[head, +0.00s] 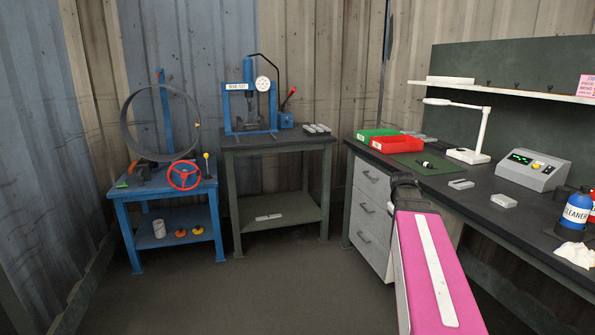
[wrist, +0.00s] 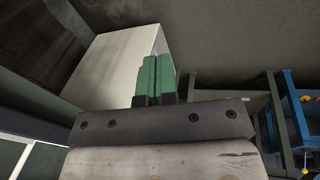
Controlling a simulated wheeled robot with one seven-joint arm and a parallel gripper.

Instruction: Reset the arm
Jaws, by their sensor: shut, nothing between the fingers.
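My gripper (wrist: 155,80) shows in the wrist view with its two green fingers together and nothing between them. It is in front of a white drawer cabinet (wrist: 105,65), and I cannot tell the gap to it. In the head view my pink and white arm (head: 432,265) reaches in from the lower right, beside the drawer cabinet (head: 368,210). The fingertips do not show clearly in the head view.
A dark workbench (head: 480,203) on the right bears green (head: 378,134) and red (head: 396,144) trays, a lamp (head: 470,154), a control box (head: 533,171) and a blue cleaner bottle (head: 576,212). A blue cart (head: 172,189) and press table (head: 277,141) stand behind. The floor (head: 290,285) is clear.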

